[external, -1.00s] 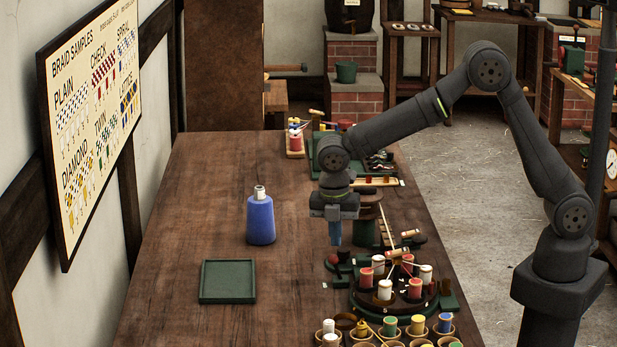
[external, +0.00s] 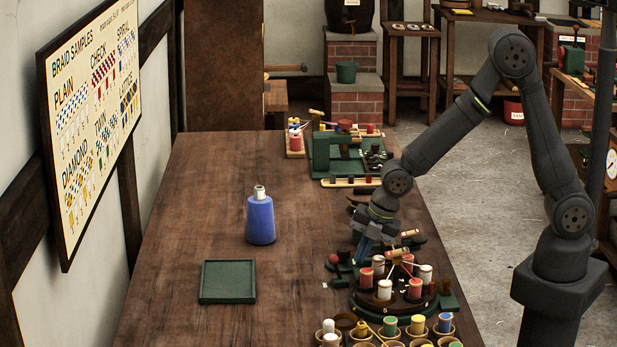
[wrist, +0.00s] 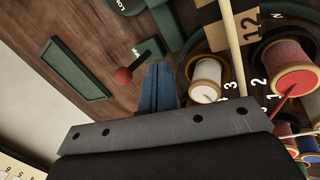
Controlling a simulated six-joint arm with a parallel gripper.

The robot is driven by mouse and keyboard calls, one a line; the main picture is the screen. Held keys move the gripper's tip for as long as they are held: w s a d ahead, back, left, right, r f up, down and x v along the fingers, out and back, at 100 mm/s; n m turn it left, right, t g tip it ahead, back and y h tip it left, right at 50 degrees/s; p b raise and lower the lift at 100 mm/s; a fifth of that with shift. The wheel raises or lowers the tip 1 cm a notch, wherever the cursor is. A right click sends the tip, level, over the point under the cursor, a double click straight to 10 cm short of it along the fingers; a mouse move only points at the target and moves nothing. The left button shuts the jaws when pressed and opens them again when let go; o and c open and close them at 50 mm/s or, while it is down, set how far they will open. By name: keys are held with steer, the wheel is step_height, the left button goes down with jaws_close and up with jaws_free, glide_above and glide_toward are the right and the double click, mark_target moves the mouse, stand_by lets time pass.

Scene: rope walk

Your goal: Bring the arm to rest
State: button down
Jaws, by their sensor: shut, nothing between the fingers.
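My gripper (external: 362,248) is shut and empty. In the external view it hangs tilted just behind the round braiding stand (external: 394,290) with its red and white bobbins, above the right part of the table. In the wrist view the blue fingers of my gripper (wrist: 157,85) are together, with a red ball knob (wrist: 123,76) to their left and a white bobbin (wrist: 205,80) to their right. I cannot tell from the pictures whether the fingers touch anything there.
A blue bottle-shaped spool (external: 260,218) and an empty green tray (external: 228,282) stand on the left of the table (external: 180,240). Several cups with coloured spools (external: 418,326) stand at the front. A green machine (external: 335,150) stands at the back. The table's middle left is clear.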

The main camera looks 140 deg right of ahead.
steer(key=shift+s+a+f+t, duration=0.2)
steer(key=shift+s+a+t, duration=0.05)
steer(key=shift+a+t, duration=0.05)
steer(key=v, duration=1)
steer(key=shift+a, duration=0.15)
stand_by(1.6)
